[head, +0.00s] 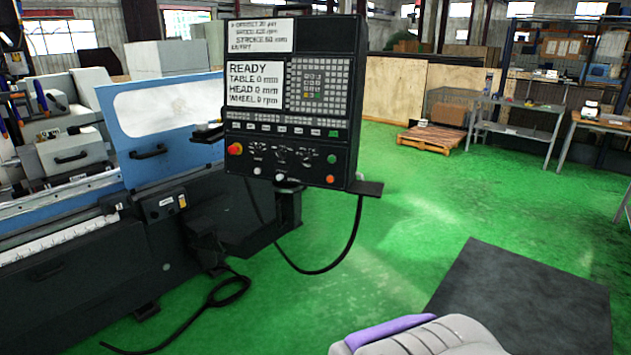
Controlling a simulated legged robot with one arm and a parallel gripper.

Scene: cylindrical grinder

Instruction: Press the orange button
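The orange button (330,179) is a small round button at the lower right corner of the black control panel (262,155). A green button (332,159) sits just above it. A larger red mushroom button (235,149) is at the panel's left side. The panel stands upright on an arm beside the grinder (165,125), its screen reading READY. Nothing covers the orange button. My gripper is not in view; only a grey and purple part of my own body shows at the bottom.
A small dark shelf (367,188) juts out at the panel's lower right. A black cable (335,262) hangs below the panel and another lies looped on the floor. Open green floor (400,230) and a dark mat (520,305) lie to the right. Workbenches stand further back.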

